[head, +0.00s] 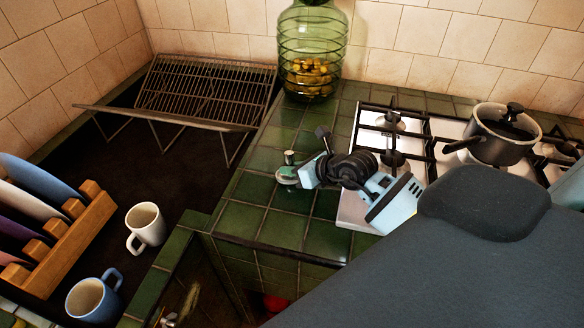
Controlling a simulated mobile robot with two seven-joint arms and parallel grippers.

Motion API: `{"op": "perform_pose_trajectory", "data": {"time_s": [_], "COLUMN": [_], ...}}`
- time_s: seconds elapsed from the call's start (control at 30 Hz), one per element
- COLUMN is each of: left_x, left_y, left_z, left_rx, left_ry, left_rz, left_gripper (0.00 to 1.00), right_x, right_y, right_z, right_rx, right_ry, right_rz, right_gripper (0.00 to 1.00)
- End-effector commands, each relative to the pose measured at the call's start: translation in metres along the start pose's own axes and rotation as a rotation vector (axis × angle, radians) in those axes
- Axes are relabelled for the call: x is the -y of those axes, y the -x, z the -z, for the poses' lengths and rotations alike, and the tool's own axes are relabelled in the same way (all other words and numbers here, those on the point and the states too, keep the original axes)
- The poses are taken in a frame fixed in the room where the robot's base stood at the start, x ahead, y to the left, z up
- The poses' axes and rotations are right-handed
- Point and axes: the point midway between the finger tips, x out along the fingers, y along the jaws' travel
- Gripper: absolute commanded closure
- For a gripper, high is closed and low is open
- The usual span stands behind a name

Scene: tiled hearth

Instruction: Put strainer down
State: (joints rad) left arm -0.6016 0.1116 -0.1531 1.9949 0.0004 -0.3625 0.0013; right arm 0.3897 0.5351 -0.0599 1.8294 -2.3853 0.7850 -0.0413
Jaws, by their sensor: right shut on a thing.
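My right gripper (311,163) reaches in from the right over the green tiled counter (285,222), left of the stove. It is shut on a small round metal thing at its left side, which looks like the strainer (288,176). The strainer is small and partly hidden by the fingers. I cannot tell whether it touches the tiles. My left gripper is not in view.
A green glass jar (312,45) stands behind the gripper. A pot (503,132) sits on the gas stove (430,130) at right. A wire rack (200,90), white mug (146,225), blue mug (93,298) and wooden plate holder (70,240) stand at left. Tiles left of the gripper are clear.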

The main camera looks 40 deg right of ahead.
Motion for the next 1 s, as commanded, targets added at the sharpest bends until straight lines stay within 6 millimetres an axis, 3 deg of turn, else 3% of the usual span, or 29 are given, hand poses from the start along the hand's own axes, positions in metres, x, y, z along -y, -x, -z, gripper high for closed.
{"op": "perform_pose_trajectory", "data": {"time_s": [0.17,0.2,0.33,0.7,0.87,1.0], "left_x": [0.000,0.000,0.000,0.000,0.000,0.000], "left_y": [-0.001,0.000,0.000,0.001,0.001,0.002], "left_z": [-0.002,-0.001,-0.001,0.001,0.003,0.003], "left_rx": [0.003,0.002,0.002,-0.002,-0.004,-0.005], "left_ry": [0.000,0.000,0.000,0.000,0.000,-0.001], "left_rz": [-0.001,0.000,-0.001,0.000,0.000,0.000], "left_gripper": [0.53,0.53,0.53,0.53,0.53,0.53], "right_x": [0.000,0.000,0.000,0.000,0.000,0.000], "right_y": [-0.002,-0.002,-0.001,0.003,0.025,0.054], "right_z": [0.003,0.003,0.002,-0.001,0.000,0.001], "right_rx": [0.000,0.000,0.000,0.000,-0.001,-0.002], "right_ry": [-0.001,-0.001,-0.001,0.000,0.000,0.002], "right_rz": [0.000,0.000,0.000,0.000,0.000,0.001], "right_gripper": [1.00,0.82,0.65,0.65,0.65,0.65]}}
